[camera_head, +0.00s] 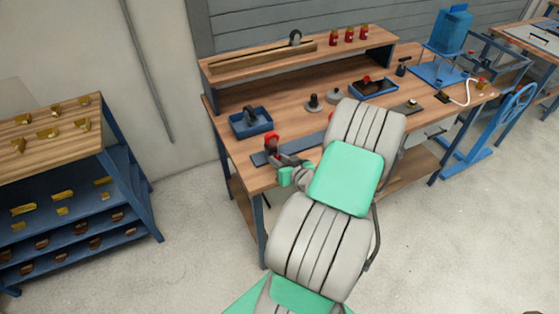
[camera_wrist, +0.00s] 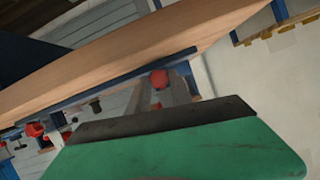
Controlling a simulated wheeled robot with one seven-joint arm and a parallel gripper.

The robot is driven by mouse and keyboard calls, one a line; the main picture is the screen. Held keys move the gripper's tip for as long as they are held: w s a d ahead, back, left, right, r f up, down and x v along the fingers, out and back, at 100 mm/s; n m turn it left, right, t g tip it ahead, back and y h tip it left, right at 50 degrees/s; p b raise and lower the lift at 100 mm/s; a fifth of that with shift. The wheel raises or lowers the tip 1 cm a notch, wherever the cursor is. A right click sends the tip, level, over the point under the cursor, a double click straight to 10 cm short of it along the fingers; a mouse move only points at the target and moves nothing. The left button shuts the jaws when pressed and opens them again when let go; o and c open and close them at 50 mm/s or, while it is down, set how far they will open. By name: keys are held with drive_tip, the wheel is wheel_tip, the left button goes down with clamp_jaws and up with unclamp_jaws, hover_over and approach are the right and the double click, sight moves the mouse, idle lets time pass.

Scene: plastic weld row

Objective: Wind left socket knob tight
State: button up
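A red knob (camera_head: 272,140) shows at the bench's front left, close to the end of my arm, above a dark flat bar (camera_head: 262,158). In the wrist view a round red knob (camera_wrist: 159,79) sits on a grey fitting (camera_wrist: 173,92) at the bench edge; I cannot tell for certain that it is the left socket's knob. My gripper (camera_head: 284,168) is at the bench's front edge beside the red knob, partly hidden by my arm. A green, dark-edged part of mine fills the bottom of the wrist view. Neither view shows the gap between the fingers, nor whether they touch the knob.
The wooden bench (camera_head: 245,176) carries a blue tray (camera_head: 251,122) at left, another blue tray (camera_head: 374,88) farther back, and dark round pieces (camera_head: 314,103). Red bottles (camera_head: 349,34) stand on the raised shelf. A blue rack (camera_head: 128,168) stands left; floor between is clear.

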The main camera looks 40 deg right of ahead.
clamp_jaws()
drive_tip(key=shift+d+f+m+y+b, duration=0.15)
drive_tip(key=shift+f+m+y+b, duration=0.2)
drive_tip(key=shift+b, duration=0.5)
drive_tip(key=shift+m+b, duration=0.55)
drive_tip(key=shift+b, duration=0.05)
drive_tip(key=shift+s+m+t+y+b, duration=0.1)
drive_tip(key=shift+m+t+y+b, duration=0.25)
drive_tip(key=shift+t+y, duration=0.1)
drive_tip(key=shift+r+m, duration=0.25)
drive_tip(key=shift+m, duration=0.1)
drive_tip(key=o, duration=0.6)
unclamp_jaws()
